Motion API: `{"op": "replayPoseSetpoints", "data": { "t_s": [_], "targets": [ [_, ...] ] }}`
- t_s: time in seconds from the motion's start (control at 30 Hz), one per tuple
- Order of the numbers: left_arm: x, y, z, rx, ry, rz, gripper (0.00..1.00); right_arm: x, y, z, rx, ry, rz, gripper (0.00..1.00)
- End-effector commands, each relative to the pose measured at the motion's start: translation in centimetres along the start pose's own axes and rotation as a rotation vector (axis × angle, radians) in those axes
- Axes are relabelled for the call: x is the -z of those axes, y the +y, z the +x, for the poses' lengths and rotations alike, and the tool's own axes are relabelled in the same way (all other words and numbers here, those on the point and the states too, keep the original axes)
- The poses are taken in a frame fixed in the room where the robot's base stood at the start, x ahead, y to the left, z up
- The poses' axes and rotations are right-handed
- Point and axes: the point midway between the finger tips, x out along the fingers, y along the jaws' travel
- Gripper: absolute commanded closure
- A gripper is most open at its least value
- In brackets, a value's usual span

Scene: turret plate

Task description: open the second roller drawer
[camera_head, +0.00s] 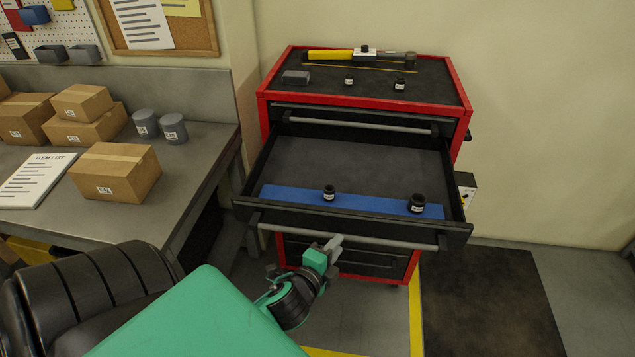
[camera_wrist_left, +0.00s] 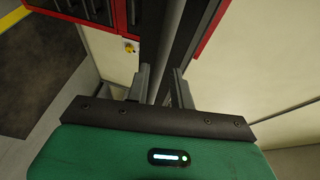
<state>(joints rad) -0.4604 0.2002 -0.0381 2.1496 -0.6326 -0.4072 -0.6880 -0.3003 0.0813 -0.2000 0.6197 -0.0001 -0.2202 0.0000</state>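The second drawer (camera_head: 350,165) of the red roller cabinet (camera_head: 467,112) is pulled well out, its dark inside showing. A grey bar handle (camera_head: 390,243) runs along its front. My left gripper (camera_head: 334,242) is at this handle, left of its middle. In the left wrist view the two fingers (camera_wrist_left: 161,84) lie close on either side of the grey bar (camera_wrist_left: 172,45) and appear shut on it. The exact contact is hard to see. My right gripper is in neither view.
A blue strip (camera_head: 370,203) with two black sockets lies in the drawer. A torque wrench (camera_head: 350,55) and small parts lie on the cabinet top. A workbench (camera_head: 197,150) with boxes stands left. A dark mat (camera_head: 490,300) covers free floor at right.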

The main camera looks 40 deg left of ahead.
Motion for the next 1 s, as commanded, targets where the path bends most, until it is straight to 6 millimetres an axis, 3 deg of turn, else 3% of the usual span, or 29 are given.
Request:
{"op": "replayPoseSetpoints", "data": {
  "t_s": [0.3, 0.5, 1.0],
  "targets": [
    [0.0, 0.4, -5.7, -0.002, -0.001, 0.000, 0.77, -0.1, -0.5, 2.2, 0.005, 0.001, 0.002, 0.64],
    [0.0, 0.2, -7.9, -0.001, 0.000, -0.001, 0.77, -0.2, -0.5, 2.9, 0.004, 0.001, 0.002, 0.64],
    [0.0, 0.0, -8.8, 0.000, 0.000, 0.000, 0.77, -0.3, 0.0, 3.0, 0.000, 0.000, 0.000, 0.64]
  ]
}}
